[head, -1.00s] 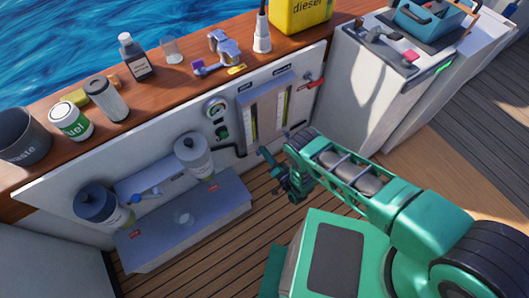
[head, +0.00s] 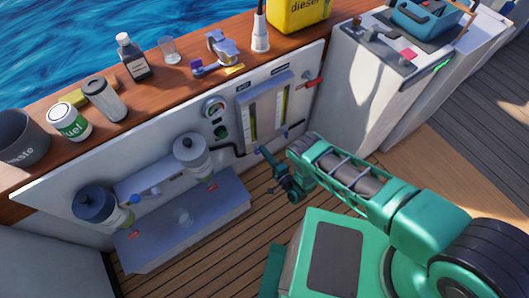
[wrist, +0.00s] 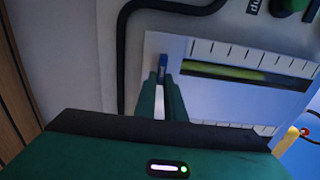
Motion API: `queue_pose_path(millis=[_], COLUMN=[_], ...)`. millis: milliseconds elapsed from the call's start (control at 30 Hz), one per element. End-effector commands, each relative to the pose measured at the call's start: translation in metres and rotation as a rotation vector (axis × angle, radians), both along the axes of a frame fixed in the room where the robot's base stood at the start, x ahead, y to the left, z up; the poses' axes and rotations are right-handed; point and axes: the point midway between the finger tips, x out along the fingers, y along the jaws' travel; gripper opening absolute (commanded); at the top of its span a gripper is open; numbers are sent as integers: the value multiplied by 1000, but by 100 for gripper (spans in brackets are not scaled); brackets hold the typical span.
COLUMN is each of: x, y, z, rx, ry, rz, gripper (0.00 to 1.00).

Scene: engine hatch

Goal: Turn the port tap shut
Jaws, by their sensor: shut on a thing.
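The gauge panel (head: 268,108) with two upright sight tubes is on the white hatch wall. The port tap's blue handle (wrist: 163,62) is at the lower end of the left tube, by the panel's edge in the wrist view. My gripper (wrist: 161,78) is shut on this handle, its green fingers on either side. Only the handle's tip shows; the fingers hide the rest. In the head view my gripper (head: 262,152) is at the panel's lower left, and the tap under it cannot be made out. A small blue handle (head: 285,133) shows below the right tube.
A black hose (wrist: 125,45) runs close beside the panel. A red lever (head: 313,83) is at the panel's upper right. Two filter canisters (head: 192,153) stand left of my gripper, above a grey box (head: 185,222). The wooden ledge above holds bottles and cans.

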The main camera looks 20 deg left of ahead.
Motion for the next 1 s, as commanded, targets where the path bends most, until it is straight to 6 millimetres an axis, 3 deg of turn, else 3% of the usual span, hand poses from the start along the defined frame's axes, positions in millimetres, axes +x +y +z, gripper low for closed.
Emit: queue_pose_path(millis=[400, 433, 500, 833, 1000], x=[0, 0, 0, -2, -14], y=[-5, -5, -4, -3, -16], z=[-4, -4, -3, -2, -2], rx=[-4, -4, -3, 0, -1], ry=[9, 9, 8, 8, 8], rz=[-3, -3, -2, -1, 0], gripper=[0, 17, 28, 28, 28])
